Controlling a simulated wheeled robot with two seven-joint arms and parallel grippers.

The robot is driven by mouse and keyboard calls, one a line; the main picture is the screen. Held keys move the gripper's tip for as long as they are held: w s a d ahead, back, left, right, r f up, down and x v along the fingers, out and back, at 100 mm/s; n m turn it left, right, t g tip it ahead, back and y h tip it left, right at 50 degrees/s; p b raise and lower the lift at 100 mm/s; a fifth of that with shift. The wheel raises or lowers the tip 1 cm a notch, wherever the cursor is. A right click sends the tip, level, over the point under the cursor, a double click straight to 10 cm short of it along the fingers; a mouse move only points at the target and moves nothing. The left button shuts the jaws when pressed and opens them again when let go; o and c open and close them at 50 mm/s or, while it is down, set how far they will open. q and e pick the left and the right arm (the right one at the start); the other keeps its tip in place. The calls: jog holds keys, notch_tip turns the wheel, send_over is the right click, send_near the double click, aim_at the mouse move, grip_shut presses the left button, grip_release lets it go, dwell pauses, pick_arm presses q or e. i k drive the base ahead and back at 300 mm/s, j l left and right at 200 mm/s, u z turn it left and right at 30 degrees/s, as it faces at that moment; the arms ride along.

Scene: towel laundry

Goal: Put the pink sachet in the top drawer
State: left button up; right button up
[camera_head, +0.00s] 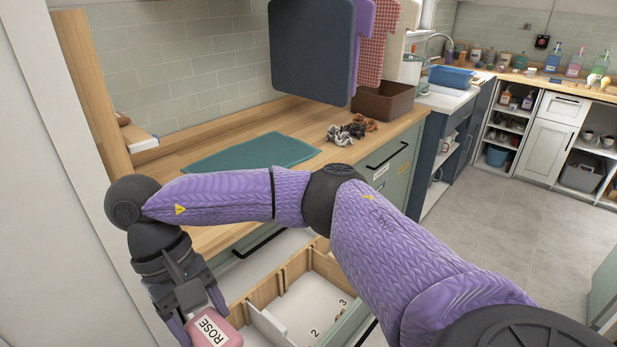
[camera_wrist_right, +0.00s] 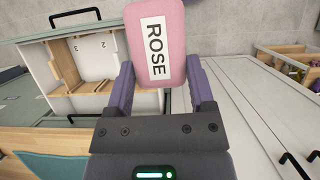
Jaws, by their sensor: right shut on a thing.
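The pink sachet (camera_head: 228,335) has a white label reading ROSE. It is between the fingers of my right gripper (camera_head: 201,318), low at the left in the head view. The right wrist view shows the sachet (camera_wrist_right: 157,12) large, with the right gripper (camera_wrist_right: 158,78) shut on its lower end. An open drawer (camera_head: 262,322) is right of the gripper in the head view, partly hidden by my arm. It has wooden dividers and compartments marked 2 and 3; it also shows in the wrist view (camera_wrist_right: 62,66). A green front with a black handle (camera_head: 258,244) is shut above it. My left gripper is out of view.
The grey floor (camera_head: 510,200) at the right is clear. A purple arm link, mine, crosses in front of the counter.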

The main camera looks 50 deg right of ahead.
aim_at(310, 314)
jog(key=i+z, duration=0.2)
jog(key=z, duration=0.3)
jog(key=i+j+z, duration=0.15)
jog(key=z, duration=0.3)
jog(key=i+j+z, duration=0.2)
jog(key=z, duration=0.3)
jog(key=i+j+z, duration=0.2)
jog(key=z, duration=0.25)
